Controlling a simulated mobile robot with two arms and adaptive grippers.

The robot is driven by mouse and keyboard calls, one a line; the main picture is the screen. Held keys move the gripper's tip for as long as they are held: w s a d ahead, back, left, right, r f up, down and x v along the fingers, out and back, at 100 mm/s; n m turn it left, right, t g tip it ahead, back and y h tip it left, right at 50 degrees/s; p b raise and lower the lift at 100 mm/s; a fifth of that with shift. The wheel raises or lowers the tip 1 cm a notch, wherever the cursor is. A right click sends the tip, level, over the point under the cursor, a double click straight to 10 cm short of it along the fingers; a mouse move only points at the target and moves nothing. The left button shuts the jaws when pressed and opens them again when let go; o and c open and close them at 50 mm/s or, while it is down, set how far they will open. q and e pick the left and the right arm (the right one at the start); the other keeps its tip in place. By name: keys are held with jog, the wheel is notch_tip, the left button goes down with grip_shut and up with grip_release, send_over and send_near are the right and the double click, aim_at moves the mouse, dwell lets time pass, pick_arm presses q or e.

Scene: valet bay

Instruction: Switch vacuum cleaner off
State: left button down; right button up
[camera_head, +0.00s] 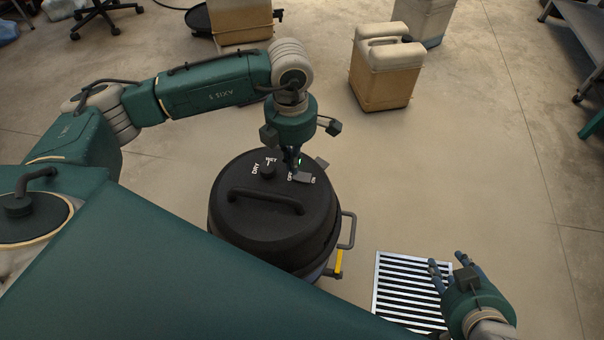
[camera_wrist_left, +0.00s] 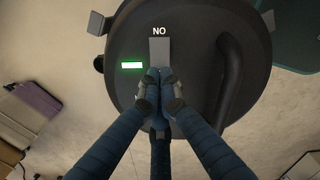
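The vacuum cleaner (camera_head: 233,214) is a round black drum with a handle on its lid, standing on the floor below my left arm. Its grey switch (camera_head: 304,178) lies on the lid between OFF and ON markings. In the left wrist view the switch (camera_wrist_left: 160,50) shows beside a lit green light (camera_wrist_left: 131,65). My left gripper (camera_head: 293,168) points down at the switch; its fingertips (camera_wrist_left: 159,88) are together at the switch's near end and hide the OFF side. I cannot tell whether they touch. My right gripper (camera_head: 446,263) is open and empty, low at the right.
A white slatted floor grate (camera_head: 377,290) lies near my right gripper. Beige jerrycans (camera_head: 384,75) stand at the back, with another (camera_head: 240,22) behind my left arm. A wheeled chair (camera_head: 100,12) is at the far left.

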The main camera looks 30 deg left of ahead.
pick_arm(q)
jog(key=shift+f, duration=0.1)
pick_arm(e)
jog(key=shift+w+a+r, duration=0.1)
jog(key=shift+w+r, duration=0.1)
jog(key=shift+w, duration=0.15)
dwell(0.7)
jog(key=shift+w+r+t, duration=0.2)
jog(key=shift+w+t, duration=0.05)
jog(key=shift+t, duration=0.15)
pick_arm(q)
jog(key=shift+f, duration=0.1)
pick_arm(e)
jog(key=shift+w+a+r, duration=0.1)
jog(key=shift+w+r, duration=0.05)
jog(key=shift+w, duration=0.05)
pick_arm(q)
jog(key=shift+f+b, duration=0.4)
jog(key=shift+b, duration=0.05)
pick_arm(e)
jog(key=shift+w+a+r+t+y, duration=0.2)
jog(key=shift+w+a+r+t, duration=0.1)
jog(key=shift+w+r+t, duration=0.25)
jog(key=shift+w+a+r+t+y, duration=0.25)
jog(key=shift+w+r+t, duration=0.1)
jog(key=shift+w+r, duration=0.35)
dwell(0.7)
